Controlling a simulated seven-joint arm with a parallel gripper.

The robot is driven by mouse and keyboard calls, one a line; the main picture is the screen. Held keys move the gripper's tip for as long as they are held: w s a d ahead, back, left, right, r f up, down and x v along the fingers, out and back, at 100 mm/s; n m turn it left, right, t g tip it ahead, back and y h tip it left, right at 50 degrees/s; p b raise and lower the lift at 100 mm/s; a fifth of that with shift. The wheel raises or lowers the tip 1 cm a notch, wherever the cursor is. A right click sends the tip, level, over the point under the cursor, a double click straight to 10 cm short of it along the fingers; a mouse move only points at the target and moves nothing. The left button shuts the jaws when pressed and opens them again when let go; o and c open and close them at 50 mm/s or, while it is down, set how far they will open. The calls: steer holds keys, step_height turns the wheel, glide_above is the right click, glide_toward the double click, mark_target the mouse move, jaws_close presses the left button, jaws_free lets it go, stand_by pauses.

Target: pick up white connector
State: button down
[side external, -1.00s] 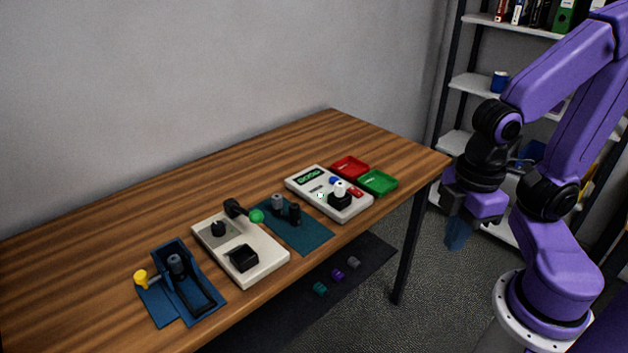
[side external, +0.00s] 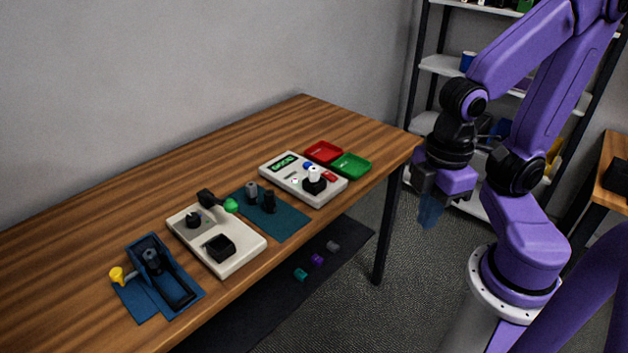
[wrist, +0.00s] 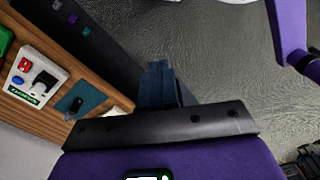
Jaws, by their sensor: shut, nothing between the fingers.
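A small white piece (side external: 314,173), which looks like the white connector, stands on a black base on the white box with a green display (side external: 285,162). That box lies near the table's right end. It is too small to be sure of the piece's shape. My gripper (side external: 429,212) hangs beyond the table's right end, well apart from the box. Its blue fingers (wrist: 158,85) are together and empty, pointing down.
A red tray (side external: 323,152) and a green tray (side external: 352,166) lie behind the box. A teal mat (side external: 285,222), a white fixture (side external: 240,255) and a blue holder (side external: 150,285) lie to its left. A dark floor mat (side external: 300,300) holds small coloured pieces.

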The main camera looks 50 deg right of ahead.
steer(key=c, duration=0.8)
jaws_free()
steer(key=shift+o, duration=0.2)
